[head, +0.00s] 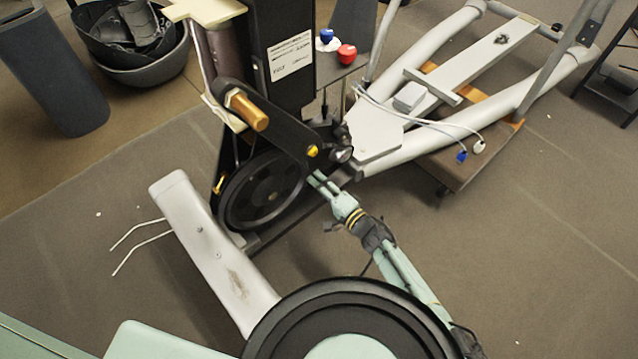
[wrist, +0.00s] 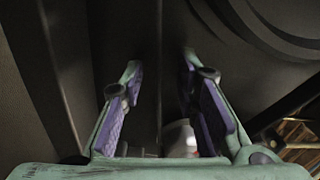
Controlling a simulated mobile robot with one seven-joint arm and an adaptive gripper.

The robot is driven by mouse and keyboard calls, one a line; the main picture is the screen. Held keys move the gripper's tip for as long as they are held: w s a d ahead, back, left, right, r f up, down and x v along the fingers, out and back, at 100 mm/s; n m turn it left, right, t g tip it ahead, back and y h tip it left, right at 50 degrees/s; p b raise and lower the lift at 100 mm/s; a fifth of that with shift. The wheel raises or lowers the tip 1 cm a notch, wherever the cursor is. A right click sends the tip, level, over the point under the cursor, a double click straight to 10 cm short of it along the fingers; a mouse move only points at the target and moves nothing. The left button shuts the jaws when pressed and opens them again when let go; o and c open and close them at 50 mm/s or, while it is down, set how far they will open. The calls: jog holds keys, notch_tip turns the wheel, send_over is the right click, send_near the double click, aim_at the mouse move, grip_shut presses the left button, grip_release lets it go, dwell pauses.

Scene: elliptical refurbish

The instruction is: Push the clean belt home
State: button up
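The machine is a partly stripped elliptical with a black wheel (head: 262,190) low on its dark upright housing (head: 287,60). I cannot make out the belt for certain in either view; it may be hidden or blend with the dark parts.
A crank arm with a brass-coloured cylinder (head: 247,110) juts out above the wheel. A grey foot bar (head: 215,250) lies in front. Loose cables with a blue plug (head: 461,157) hang at the right. Black tubs (head: 130,45) stand back left. Open floor lies at lower right.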

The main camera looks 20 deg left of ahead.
jog(key=v, duration=1.2)
